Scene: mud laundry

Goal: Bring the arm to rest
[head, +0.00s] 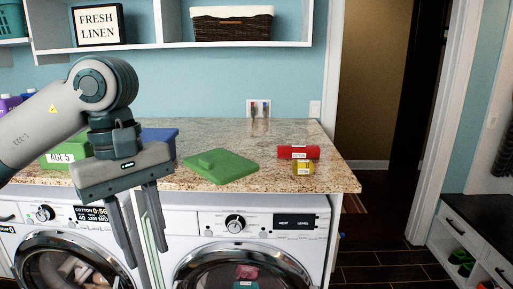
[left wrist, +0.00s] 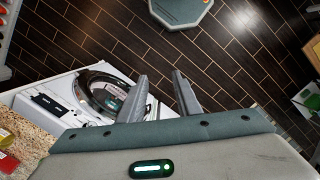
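My left arm comes in from the left in the head view. Its gripper (head: 147,255) hangs with the fingers pointing down, in front of the counter edge and the washing machines. The fingers are spread apart with nothing between them. The left wrist view also shows the two separated, empty fingers (left wrist: 160,78), with a front-loading machine (left wrist: 80,98) and dark floor beyond. My right gripper is not in view.
A washing machine (head: 245,224) stands below. Dark floor (head: 385,255) is open at right.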

